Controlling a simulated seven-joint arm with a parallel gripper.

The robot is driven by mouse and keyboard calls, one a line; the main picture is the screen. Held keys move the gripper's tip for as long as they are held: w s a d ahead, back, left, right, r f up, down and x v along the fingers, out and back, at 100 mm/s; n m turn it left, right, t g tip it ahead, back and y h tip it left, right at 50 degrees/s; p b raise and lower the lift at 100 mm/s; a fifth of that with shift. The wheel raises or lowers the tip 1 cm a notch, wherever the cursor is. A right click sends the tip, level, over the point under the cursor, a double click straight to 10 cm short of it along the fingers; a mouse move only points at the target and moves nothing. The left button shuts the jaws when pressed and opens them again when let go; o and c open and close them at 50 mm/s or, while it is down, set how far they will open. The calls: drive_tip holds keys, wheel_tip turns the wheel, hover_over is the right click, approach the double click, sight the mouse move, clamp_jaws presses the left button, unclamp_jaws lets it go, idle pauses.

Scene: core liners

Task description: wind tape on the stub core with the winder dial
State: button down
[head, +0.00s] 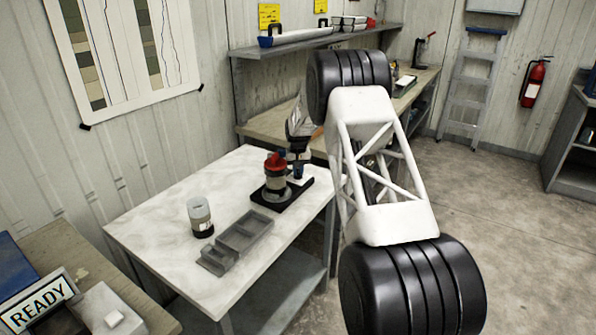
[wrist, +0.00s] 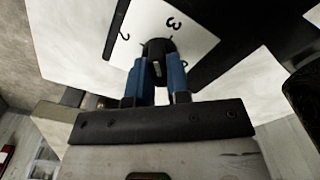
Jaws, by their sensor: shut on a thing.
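The winder stands on the white table; its black base (head: 268,201) carries an upright pale cylinder (head: 276,182) with a red top (head: 275,163). I cannot tell how much tape is on that cylinder. My gripper (head: 298,172) is just right of it, pointing down over the base. In the wrist view my gripper (wrist: 158,78) has its blue fingers shut on the black dial knob (wrist: 158,47), which has a white pointer mark. The white dial plate (wrist: 190,25) shows the numerals 2 and 3 on either side of the knob.
A pale-topped jar (head: 200,213) and a grey compartment tray (head: 238,241) stand on the white table (head: 165,245), left of and in front of the winder. A READY sign (head: 38,303) is at lower left. My large white arm link fills the right of the table's view.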

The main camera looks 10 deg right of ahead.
sight(298, 170)
idle(0.4)
drive_tip(key=c, duration=1.1)
unclamp_jaws()
drive_tip(key=shift+r, duration=0.15)
drive_tip(key=shift+r, duration=3.8)
